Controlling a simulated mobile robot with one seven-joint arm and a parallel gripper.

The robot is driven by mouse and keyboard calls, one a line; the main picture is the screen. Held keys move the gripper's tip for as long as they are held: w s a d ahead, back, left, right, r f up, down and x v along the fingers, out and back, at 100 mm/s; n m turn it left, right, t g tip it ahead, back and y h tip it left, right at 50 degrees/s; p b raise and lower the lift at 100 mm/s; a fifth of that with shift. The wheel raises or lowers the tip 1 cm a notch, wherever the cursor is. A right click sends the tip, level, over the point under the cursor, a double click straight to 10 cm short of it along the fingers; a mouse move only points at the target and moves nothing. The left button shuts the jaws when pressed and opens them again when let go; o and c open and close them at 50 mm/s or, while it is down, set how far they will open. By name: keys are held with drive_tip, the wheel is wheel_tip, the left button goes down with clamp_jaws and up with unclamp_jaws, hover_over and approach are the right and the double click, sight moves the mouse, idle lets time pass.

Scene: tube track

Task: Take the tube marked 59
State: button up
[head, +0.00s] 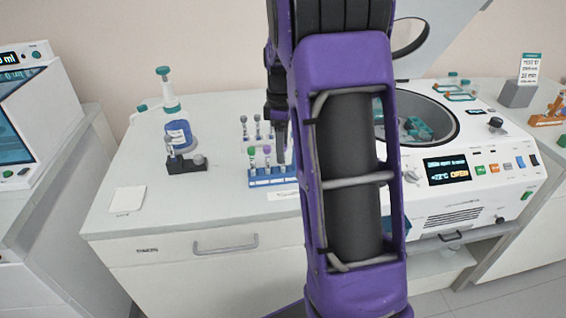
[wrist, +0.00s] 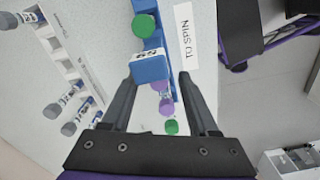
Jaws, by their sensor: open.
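In the wrist view a blue piece (wrist: 150,70) with a white face bears a mark that looks like 59. It lies between the fingertips of my gripper (wrist: 157,77), with gaps at both sides. My gripper is open and holds nothing. Green-capped (wrist: 145,27) and purple-capped (wrist: 166,104) tubes stand in line with it in the blue rack. In the head view my gripper (head: 280,148) is over the right part of the blue rack (head: 262,182), beside a green-capped tube (head: 251,152) and a purple-capped tube (head: 266,151). My arm hides the rack's right end.
A "TO SPIN" label (wrist: 185,38) lies beside the rack. A white rack (wrist: 62,52) with grey-capped tubes is close by. An open centrifuge (head: 455,165) stands to the right. A blue bottle (head: 178,132) and a dark holder (head: 187,164) stand left. The front-left counter is mostly clear.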

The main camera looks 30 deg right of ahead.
drive_tip(key=shift+f, duration=1.55)
clamp_jaws()
drive_tip(key=shift+w+r, duration=0.1)
drive_tip(key=shift+r, duration=0.05)
wheel_tip(320, 180, up, 18)
drive_tip(key=p, duration=0.2)
